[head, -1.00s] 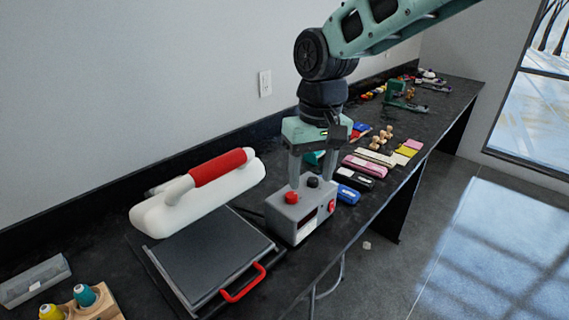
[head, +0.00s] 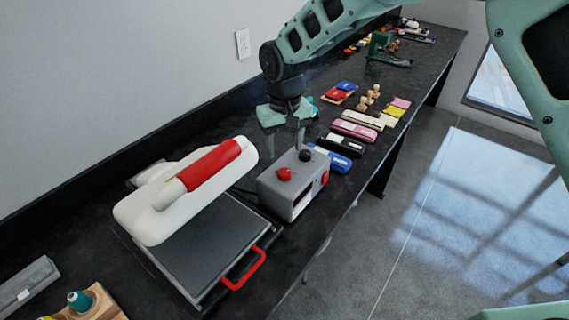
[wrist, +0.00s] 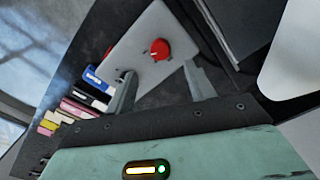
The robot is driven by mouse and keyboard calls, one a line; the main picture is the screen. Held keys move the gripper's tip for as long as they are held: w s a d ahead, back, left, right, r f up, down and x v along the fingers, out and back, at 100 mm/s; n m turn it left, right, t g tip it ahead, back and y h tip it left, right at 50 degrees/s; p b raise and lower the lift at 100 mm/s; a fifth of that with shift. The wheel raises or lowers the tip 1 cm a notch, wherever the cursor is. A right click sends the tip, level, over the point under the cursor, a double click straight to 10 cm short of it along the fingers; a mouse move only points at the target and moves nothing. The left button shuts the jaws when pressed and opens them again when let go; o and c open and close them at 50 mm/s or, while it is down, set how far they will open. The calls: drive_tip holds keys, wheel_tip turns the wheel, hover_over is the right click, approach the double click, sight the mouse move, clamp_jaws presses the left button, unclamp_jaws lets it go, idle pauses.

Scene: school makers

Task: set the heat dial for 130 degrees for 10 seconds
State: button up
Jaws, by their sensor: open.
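The grey control box (head: 282,200) stands on the black bench at the right of the heat press. It has a red knob (head: 284,174) and a black knob (head: 305,155) on top, and a red knob (head: 324,178) on its right side. Which one is the heat dial, and any markings, are too small to tell. My gripper (head: 285,147) points down, open and empty, at the back of the box. In the wrist view the red top knob (wrist: 160,49) shows beyond the gap between my fingers (wrist: 160,80). The left finger partly hides the black knob.
The white heat press (head: 150,212) with a red grip and a dark plate lies left of the box. Coloured pads (head: 352,131) and wooden stamps (head: 372,94) lie to its right. A thread holder (head: 98,303) is at bottom left. The wall runs behind the bench.

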sight(285, 172)
wheel_tip(285, 172, down, 8)
drive_tip(key=shift+p, duration=0.8)
drive_tip(key=c, duration=1)
